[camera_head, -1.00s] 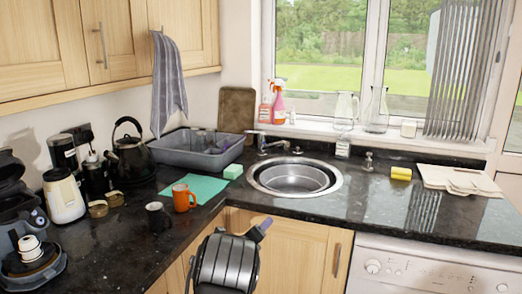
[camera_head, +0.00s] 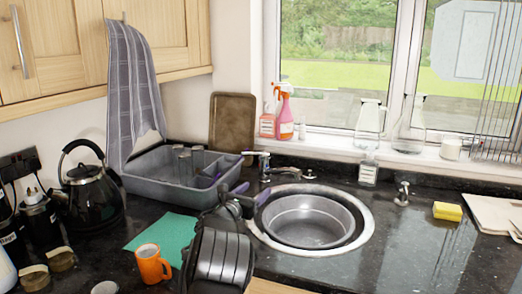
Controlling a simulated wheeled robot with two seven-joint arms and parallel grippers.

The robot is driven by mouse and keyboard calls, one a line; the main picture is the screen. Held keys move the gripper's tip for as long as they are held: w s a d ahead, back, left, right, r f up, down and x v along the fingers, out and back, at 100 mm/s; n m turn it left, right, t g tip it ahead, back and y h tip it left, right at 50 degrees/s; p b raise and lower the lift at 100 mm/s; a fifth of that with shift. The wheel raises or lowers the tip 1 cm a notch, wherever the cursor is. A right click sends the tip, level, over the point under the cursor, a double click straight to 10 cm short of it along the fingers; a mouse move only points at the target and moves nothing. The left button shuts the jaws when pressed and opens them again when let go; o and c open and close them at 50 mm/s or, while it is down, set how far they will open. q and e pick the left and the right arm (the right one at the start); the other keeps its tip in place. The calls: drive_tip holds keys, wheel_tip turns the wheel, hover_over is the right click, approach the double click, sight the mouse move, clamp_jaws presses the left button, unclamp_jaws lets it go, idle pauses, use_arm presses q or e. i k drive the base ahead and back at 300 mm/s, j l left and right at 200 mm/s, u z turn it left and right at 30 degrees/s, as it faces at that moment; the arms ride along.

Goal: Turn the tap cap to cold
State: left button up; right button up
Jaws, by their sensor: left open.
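The chrome tap (camera_head: 264,166) stands behind the round steel sink (camera_head: 310,221), its parts small in the head view. A short lever-like piece points left from its top, and a low chrome part extends right along the sink's back edge. I cannot read any hot or cold marking. My left gripper (camera_head: 252,191) is open and empty, in front of the tap and over the sink's left edge. Its purple-tipped fingers point up and right toward the tap, apparently apart from it. My right gripper is not in view.
A grey dish tub (camera_head: 160,180) stands left of the tap. An orange mug (camera_head: 150,264) and green cloth (camera_head: 166,234) lie near my left arm. Spray bottles (camera_head: 284,113) and glass jugs (camera_head: 369,122) line the sill. A yellow sponge (camera_head: 447,211) sits right of the sink.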

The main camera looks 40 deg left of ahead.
sight(261, 161)
drive_tip(key=i+j, duration=0.7)
drive_tip(key=i, duration=0.1)
